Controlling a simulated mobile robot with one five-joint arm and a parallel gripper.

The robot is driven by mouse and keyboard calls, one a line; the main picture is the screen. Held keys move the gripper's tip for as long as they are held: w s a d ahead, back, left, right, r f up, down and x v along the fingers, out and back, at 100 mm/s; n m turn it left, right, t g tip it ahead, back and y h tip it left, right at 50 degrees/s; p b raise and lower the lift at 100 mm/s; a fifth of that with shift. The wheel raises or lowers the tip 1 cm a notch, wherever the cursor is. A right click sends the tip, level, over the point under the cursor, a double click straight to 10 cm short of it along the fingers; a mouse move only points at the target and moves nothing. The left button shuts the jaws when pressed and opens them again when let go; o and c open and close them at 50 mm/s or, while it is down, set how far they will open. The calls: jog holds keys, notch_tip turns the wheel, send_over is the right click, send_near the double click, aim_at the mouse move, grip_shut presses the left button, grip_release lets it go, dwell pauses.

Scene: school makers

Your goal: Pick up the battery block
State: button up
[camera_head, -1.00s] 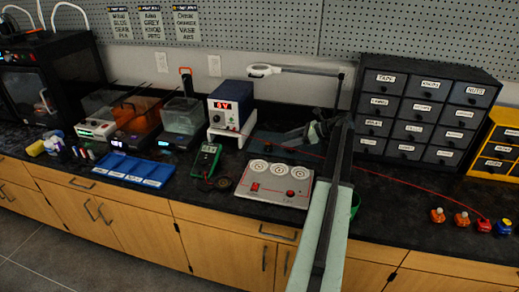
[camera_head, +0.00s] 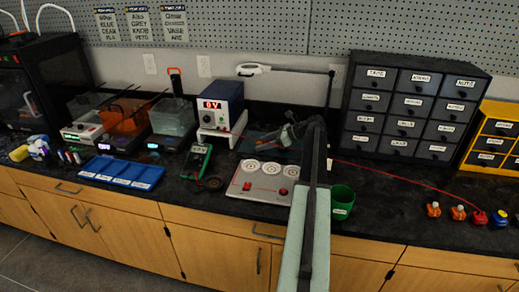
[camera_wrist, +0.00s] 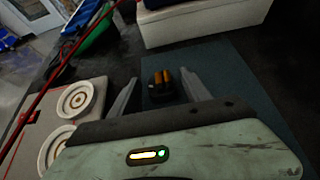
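The battery block (camera_wrist: 161,93), a small black holder with orange-yellow cells, lies on a dark blue-grey mat (camera_wrist: 240,75) in the wrist view. My gripper (camera_wrist: 160,77) is open, with one finger to the left of the block and one to the right. No contact between fingers and block shows. In the head view my gripper (camera_head: 292,134) is over the mat behind the panel with dials, and I cannot make out the block there.
A grey panel with white dials (camera_head: 262,187) lies in front of the mat. A power supply on a white stand (camera_head: 220,137) is behind left, and a green cup (camera_head: 342,203) is at right. A red cable (camera_head: 400,177) crosses the counter. Dark drawers (camera_head: 410,112) stand behind right.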

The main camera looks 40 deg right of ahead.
grip_shut()
jog(key=shift+r+p, duration=0.55)
notch_tip(320, 180, up, 3)
jog(key=p, duration=0.3)
jog(key=shift+r, duration=0.1)
jog(key=s+a, duration=0.3)
jog(key=a, duration=0.1)
jog(key=s+a, duration=0.3)
jog(key=a, duration=0.1)
jog(key=s+a+p, duration=0.1)
jog(key=s+a, duration=0.3)
jog(key=shift+a+r, duration=0.3)
jog(key=shift+r, duration=0.05)
